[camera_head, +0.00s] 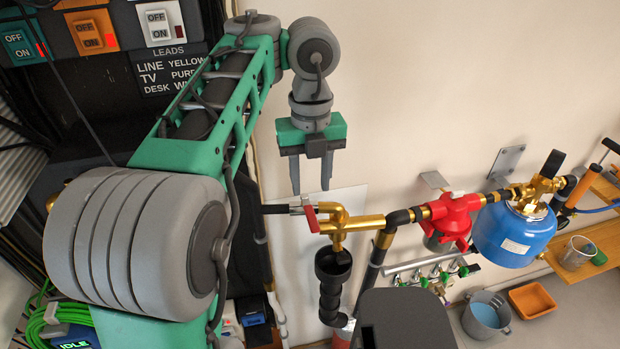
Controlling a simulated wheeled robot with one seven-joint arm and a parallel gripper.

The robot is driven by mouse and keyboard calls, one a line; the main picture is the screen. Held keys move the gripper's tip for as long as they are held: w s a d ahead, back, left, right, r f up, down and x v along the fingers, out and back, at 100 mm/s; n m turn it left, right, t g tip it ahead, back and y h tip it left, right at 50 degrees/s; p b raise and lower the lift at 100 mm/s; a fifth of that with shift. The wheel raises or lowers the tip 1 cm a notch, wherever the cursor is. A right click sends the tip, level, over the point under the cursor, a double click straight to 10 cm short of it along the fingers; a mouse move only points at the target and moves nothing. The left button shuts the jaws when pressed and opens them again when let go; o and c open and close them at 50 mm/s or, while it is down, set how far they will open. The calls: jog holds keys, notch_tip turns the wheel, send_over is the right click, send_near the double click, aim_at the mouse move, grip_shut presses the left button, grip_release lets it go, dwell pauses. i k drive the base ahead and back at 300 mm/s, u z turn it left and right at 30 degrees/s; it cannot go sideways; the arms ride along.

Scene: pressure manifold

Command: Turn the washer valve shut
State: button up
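My gripper (311,189) hangs from the green and grey arm with its two grey fingers pointing down. The fingers are apart and nothing shows between them. Just below in the picture, a brass fitting (340,222) carries a small red lever (310,217) at its left end, beside a dark pipe. The fingertips look apart from the lever, but the depth gap is hard to judge. A row of small valves with green parts (437,272) sits lower right. I see no readable washer label, so I cannot tell which valve is the washer valve.
Right of the brass fitting are a red housing (453,216) and a blue tank (514,235). A black corrugated pipe (332,285) hangs below the fitting. A grey bucket (486,314) and orange tray (531,300) stand lower right. Labelled switches (160,24) are upper left.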

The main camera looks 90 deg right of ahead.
aim_at(464, 270)
jog(key=k, duration=1)
